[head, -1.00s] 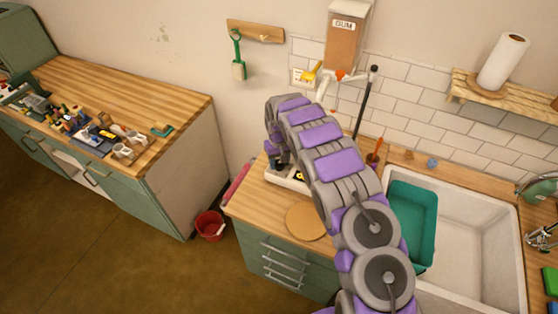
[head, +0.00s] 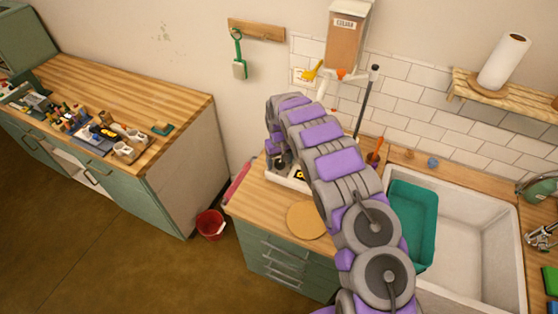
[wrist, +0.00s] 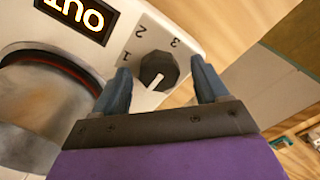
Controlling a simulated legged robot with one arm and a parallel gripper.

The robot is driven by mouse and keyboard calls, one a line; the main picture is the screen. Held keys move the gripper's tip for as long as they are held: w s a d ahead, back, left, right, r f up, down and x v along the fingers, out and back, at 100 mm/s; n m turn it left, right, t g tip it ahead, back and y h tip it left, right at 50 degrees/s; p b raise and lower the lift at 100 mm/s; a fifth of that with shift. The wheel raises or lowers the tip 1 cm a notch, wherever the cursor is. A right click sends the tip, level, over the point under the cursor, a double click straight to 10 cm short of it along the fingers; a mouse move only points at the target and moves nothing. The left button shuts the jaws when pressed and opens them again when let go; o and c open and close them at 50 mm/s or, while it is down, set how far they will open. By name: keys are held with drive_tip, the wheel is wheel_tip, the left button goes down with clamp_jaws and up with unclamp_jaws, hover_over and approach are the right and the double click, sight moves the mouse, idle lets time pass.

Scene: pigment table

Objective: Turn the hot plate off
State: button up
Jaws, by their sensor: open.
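The white hot plate (wrist: 190,22) fills the upper left of the wrist view, with a round metal burner (wrist: 40,115) at the left. Its black knob (wrist: 158,68) sits by the printed marks 1, 2 and 3. The white pointer line on the knob points toward the lower left, away from those marks. My gripper (wrist: 161,78) is open, with one blue finger on each side of the knob. I cannot tell if either finger touches it. In the head view the hot plate (head: 282,179) is mostly hidden behind my arm on the wooden counter.
A round cork mat (head: 306,220) lies on the counter in front of the hot plate. A green tub (head: 412,220) stands in the white sink (head: 470,235) to the right. A dispenser (head: 346,42) hangs above. A red bucket (head: 210,224) stands on the floor.

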sight(279, 161)
wheel_tip(279, 161, up, 17)
idle(0.4)
drive_tip(key=shift+r, duration=0.1)
idle(0.4)
drive_tip(key=s+d+r+m+b, duration=0.1)
drive_tip(key=s+d+r+b, duration=0.15)
drive_tip(key=s+d, duration=0.3)
drive_tip(key=s+d+r+m+h+b, duration=0.1)
drive_tip(key=s+d+r+m, duration=0.15)
drive_tip(key=s+d, duration=0.35)
drive_tip(key=s+d+r+b, duration=0.2)
drive_tip(key=s+d+r, duration=0.2)
drive_tip(key=s, duration=0.4)
drive_tip(key=s+d+f+b, duration=0.1)
drive_tip(key=s+f, duration=0.1)
drive_tip(key=s, duration=0.8)
drive_tip(key=s+d+f+m+g+b, duration=0.1)
drive_tip(key=s+f+b, duration=0.1)
drive_tip(key=s, duration=0.8)
drive_tip(key=s+d+f+y+b, duration=0.1)
drive_tip(key=s+f, duration=0.2)
drive_tip(key=s, duration=0.7)
drive_tip(key=shift+s+d+f+m+g, duration=0.25)
drive_tip(key=shift+d+f+m+g, duration=0.1)
drive_tip(key=shift+d+f+g, duration=0.05)
